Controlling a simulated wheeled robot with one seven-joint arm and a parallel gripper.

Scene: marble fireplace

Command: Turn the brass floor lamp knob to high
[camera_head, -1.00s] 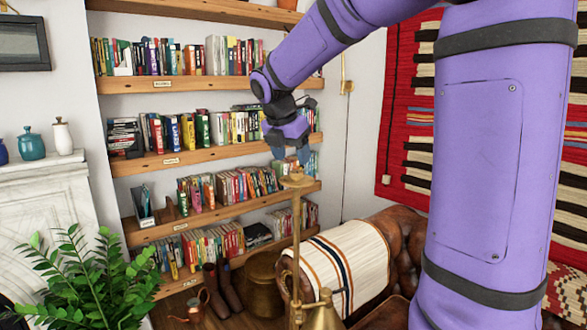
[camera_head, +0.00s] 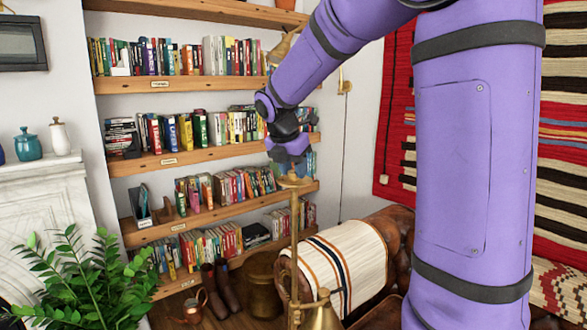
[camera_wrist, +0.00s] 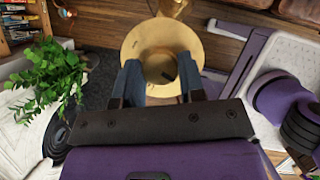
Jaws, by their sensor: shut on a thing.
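The brass floor lamp (camera_head: 295,235) stands in front of the bookshelf, with a round top at its upper end and a brass shade (camera_head: 322,316) low at the bottom of the picture. My gripper (camera_head: 294,172) is directly over the lamp's round top, pointing down. In the wrist view the round brass top (camera_wrist: 160,35) lies below my two fingers (camera_wrist: 160,64), which stand on either side of its middle. A small dark mark shows between them. My gripper is shut on the knob at the lamp's top; the knob's own outline and setting are hard to make out.
A brown leather sofa with a striped throw (camera_head: 345,262) is right of the lamp. The bookshelf (camera_head: 215,150) is behind. A leafy plant (camera_head: 80,280) and white mantel (camera_head: 45,195) are at left. A brass pot (camera_head: 263,297) and copper can (camera_head: 191,308) stand on the floor.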

